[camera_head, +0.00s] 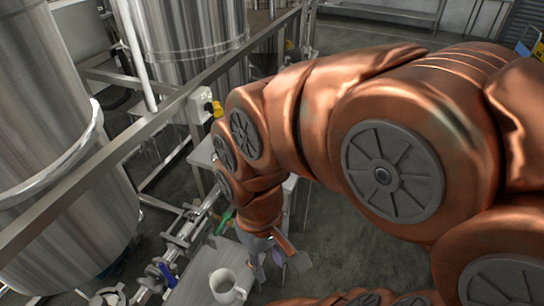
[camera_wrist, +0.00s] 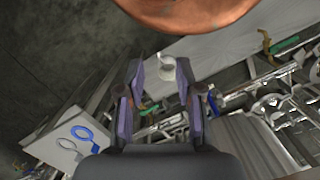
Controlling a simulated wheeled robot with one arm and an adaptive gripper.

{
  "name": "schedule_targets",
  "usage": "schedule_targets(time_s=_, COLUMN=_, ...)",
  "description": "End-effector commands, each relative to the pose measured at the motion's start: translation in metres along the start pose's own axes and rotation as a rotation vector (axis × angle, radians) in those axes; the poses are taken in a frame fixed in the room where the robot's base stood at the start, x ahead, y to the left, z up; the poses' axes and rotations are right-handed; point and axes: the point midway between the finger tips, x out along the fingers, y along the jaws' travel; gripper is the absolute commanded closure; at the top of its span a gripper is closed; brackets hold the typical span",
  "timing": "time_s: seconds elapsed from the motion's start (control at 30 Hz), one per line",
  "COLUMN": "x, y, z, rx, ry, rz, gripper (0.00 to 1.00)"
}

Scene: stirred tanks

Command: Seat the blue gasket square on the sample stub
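In the wrist view, a blue ring (camera_wrist: 82,133), which looks like the blue gasket, lies at the lower left on a pale panel. My gripper (camera_wrist: 160,72) has two purple fingers, spread apart with nothing held between them. The ring is well to the left of the fingers and apart from them. In the head view, my gripper (camera_head: 274,262) points down beside a grey table, partly hidden by my copper arm. I cannot pick out the sample stub with certainty among the pipework in either view.
A white jug (camera_head: 226,287) stands on the grey table (camera_head: 190,293); it also shows beyond my fingertips in the wrist view (camera_wrist: 165,70). Pipework with a blue handle (camera_head: 167,275) and a green handle (camera_head: 224,222) runs left of my gripper. A large steel tank (camera_head: 60,150) fills the left. Floor at right is clear.

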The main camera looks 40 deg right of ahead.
Motion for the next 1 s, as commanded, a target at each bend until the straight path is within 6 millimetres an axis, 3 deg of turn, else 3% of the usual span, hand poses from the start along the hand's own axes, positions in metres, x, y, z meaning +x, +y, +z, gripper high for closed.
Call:
schedule_targets(time_s=0.17, x=-0.015, y=0.005, z=-0.039, rx=-0.065, ry=0.014, rz=-0.006, gripper=0.65)
schedule_targets(time_s=0.57, x=-0.041, y=0.042, z=-0.163, rx=-0.243, ry=0.069, rz=-0.021, gripper=0.65)
schedule_targets(time_s=0.77, x=-0.041, y=0.073, z=-0.222, rx=-0.313, ry=0.094, rz=-0.024, gripper=0.65)
schedule_targets(time_s=1.0, x=-0.03, y=0.123, z=-0.288, rx=-0.38, ry=0.124, rz=-0.016, gripper=0.65)
